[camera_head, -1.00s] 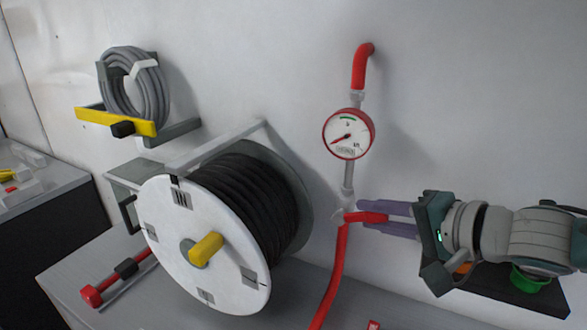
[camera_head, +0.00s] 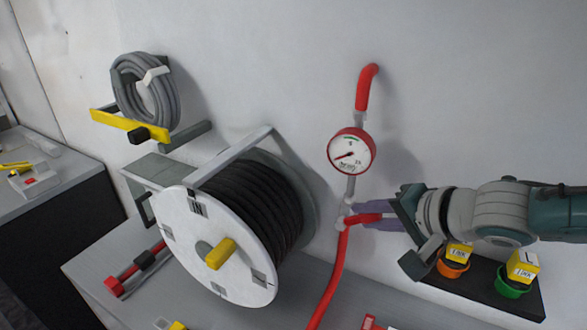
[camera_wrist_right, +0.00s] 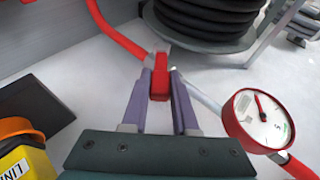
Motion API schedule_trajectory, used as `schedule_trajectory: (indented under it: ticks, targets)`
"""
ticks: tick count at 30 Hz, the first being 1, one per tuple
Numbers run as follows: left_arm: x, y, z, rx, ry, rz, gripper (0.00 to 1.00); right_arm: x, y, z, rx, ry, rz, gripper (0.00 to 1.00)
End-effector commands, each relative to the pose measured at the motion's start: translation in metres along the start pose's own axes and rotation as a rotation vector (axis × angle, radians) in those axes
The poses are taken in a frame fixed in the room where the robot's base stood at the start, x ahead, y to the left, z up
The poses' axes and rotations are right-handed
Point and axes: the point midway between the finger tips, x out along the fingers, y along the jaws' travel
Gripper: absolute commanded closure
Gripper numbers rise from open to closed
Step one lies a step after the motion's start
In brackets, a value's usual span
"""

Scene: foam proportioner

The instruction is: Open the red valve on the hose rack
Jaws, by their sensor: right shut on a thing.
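The red valve handle (camera_head: 366,218) sits on the pipe below a round pressure gauge (camera_head: 351,151). It also shows in the right wrist view (camera_wrist_right: 160,78). My right gripper (camera_head: 368,214) comes in from the right. Its purple fingers lie on either side of the handle and are shut on it, which the right wrist view (camera_wrist_right: 161,85) also shows. A red hose (camera_head: 335,272) runs down from the valve. The hose reel (camera_head: 270,205) with black hose stands to the left. My left gripper is not in view.
A grey coiled hose (camera_head: 147,95) hangs on a yellow bracket (camera_head: 130,125) at upper left. Orange (camera_head: 453,268) and green (camera_head: 510,287) cups with yellow labelled blocks stand on a dark shelf below my right arm. A red nozzle (camera_head: 122,282) lies at the reel's left.

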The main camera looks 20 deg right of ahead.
Motion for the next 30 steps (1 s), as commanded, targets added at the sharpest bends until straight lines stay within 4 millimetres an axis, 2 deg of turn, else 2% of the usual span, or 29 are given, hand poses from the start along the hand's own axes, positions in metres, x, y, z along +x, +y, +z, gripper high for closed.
schedule_trajectory:
  ticks: [1,9,19,30]
  targets:
    - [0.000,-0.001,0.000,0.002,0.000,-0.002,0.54,0.000,0.000,0.000,0.000,0.001,0.001,0.72]
    - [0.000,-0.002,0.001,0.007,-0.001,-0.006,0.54,0.000,0.000,0.000,0.000,0.000,0.000,0.43]
    - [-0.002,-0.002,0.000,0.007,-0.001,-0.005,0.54,-0.005,0.001,0.000,0.002,0.000,0.001,0.43]
    - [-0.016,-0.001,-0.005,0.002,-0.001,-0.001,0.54,-0.056,0.001,0.000,0.000,-0.002,0.002,0.43]
